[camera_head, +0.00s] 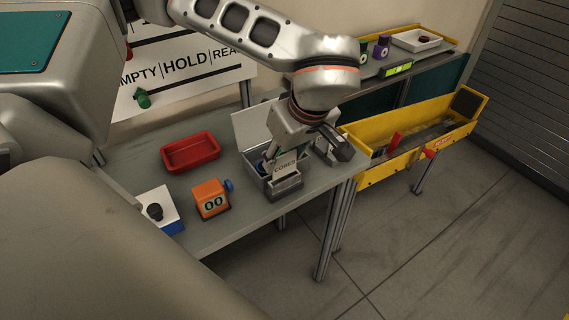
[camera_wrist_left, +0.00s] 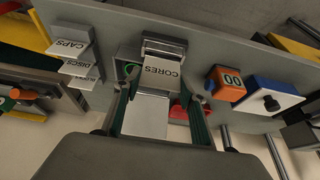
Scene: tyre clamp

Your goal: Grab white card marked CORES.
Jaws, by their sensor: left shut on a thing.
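The white card marked CORES (camera_head: 285,168) stands at a grey metal holder (camera_head: 285,187) near the front right edge of the table. In the left wrist view the card (camera_wrist_left: 161,75) shows its black lettering, with the holder (camera_wrist_left: 165,47) just beyond it. My left gripper (camera_head: 279,155) reaches down to the card from above. In the left wrist view its fingers (camera_wrist_left: 164,84) lie on either side of the card, and it is shut on the card. Whether the card's lower edge still sits in the holder is unclear. My right gripper is not in view.
An open grey box (camera_head: 250,130) stands right behind the holder. An orange counter (camera_head: 211,199), a red tray (camera_head: 190,152) and a black-knobbed box (camera_head: 158,212) are to the left. Cards marked CAPS (camera_wrist_left: 70,47) and DISCS (camera_wrist_left: 80,69) stand to one side. A yellow trough (camera_head: 420,138) is at right.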

